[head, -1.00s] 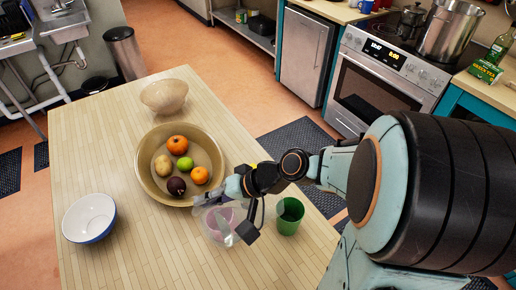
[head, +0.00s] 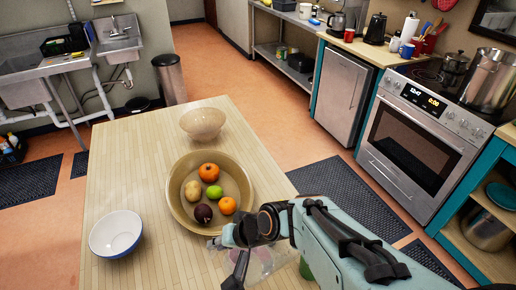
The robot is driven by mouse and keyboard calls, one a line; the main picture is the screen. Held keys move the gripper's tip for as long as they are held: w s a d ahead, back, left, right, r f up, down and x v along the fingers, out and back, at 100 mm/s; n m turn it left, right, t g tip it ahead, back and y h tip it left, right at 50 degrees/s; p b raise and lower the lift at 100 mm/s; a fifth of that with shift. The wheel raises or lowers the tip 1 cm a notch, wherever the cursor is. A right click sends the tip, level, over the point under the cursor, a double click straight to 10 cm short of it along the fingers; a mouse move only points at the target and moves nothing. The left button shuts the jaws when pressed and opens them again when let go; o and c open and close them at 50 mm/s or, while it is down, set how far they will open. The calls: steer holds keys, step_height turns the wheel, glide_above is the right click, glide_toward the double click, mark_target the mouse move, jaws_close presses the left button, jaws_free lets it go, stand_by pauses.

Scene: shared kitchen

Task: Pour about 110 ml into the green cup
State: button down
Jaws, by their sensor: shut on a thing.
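The green cup (head: 305,268) stands on the wooden table near its right side. Only a sliver of it shows beside my arm, so its inside is hidden. My gripper (head: 238,262) is low over the table, just left of the cup, and shut on a clear see-through container (head: 266,262) with a pinkish tint. My arm and gripper cover much of the container. I cannot tell its tilt, how full it is, or whether it touches the table.
A large tan bowl of fruit (head: 178,205) is just behind my gripper. A smaller beige bowl (head: 203,122) stands farther back. A white and blue bowl (head: 116,233) is at the left. The wooden table (head: 130,150) is clear at its back left.

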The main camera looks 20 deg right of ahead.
steer(key=a+f+n+g+h+p, duration=0.1)
steer(key=a+f+h+p, duration=0.1)
steer(key=a+f+h, duration=0.2)
steer(key=shift+w+a+f+h+p, duration=0.15)
steer(key=shift+w+f+h+p, duration=0.25)
steer(key=shift+f+h, duration=0.75)
